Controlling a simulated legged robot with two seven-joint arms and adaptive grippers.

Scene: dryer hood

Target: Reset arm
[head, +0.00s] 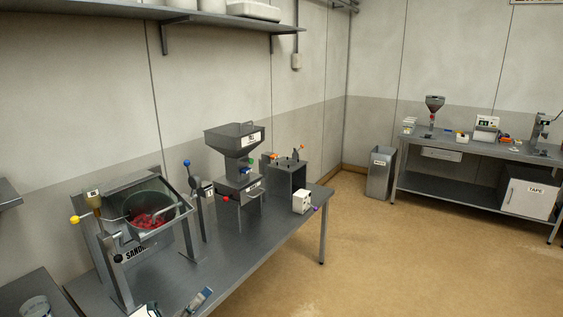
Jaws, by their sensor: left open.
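My left gripper (180,306) shows only in part at the bottom edge, in front of the table's near side. Its fingers are apart and nothing shows between them. The rest of my left arm is out of frame. My right gripper is not in view. A dryer-like machine (112,246) stands on the left part of the metal table, beyond my left gripper and apart from it. Its tilted, clear-looking hood (170,187) sits over a round drum (148,198) that holds red pieces (153,219).
The metal table (245,249) also bears a grey hopper machine (236,140), a grey box unit (289,178) and a small white box (302,202). A wall shelf (215,19) hangs above. A grey bin (380,174) and a second bench (470,147) stand at the back right. The tan floor between is clear.

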